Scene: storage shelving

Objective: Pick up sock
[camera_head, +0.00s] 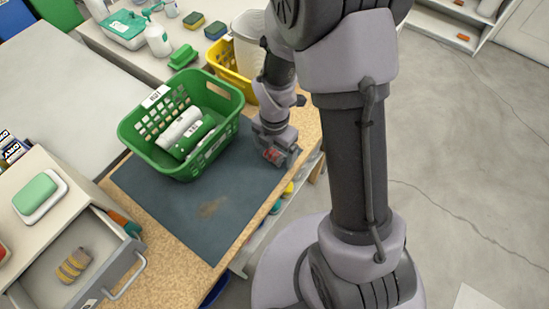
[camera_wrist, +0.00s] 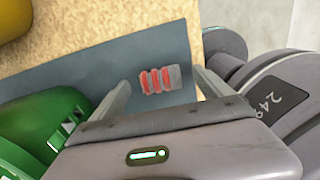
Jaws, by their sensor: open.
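A rolled sock with red and grey stripes (camera_wrist: 160,79) lies on the dark mat (camera_wrist: 90,68) in the wrist view. My gripper (camera_wrist: 163,82) is open, with one finger to the left of the sock and one to the right. Both fingers look apart from it; how high they are above the mat I cannot tell. In the head view my gripper (camera_head: 278,155) is low over the mat's right edge, and a red bit of the sock (camera_head: 271,156) shows by its fingers. Another striped sock, yellow and grey (camera_head: 73,265), lies in the open drawer at lower left.
A green basket (camera_head: 128,138) with rolled items stands left of my gripper, close by in the wrist view too (camera_wrist: 30,130). A yellow basket (camera_head: 222,62) stands behind. The open drawer (camera_head: 120,270) juts out at lower left. The mat's front part is clear apart from a brown stain.

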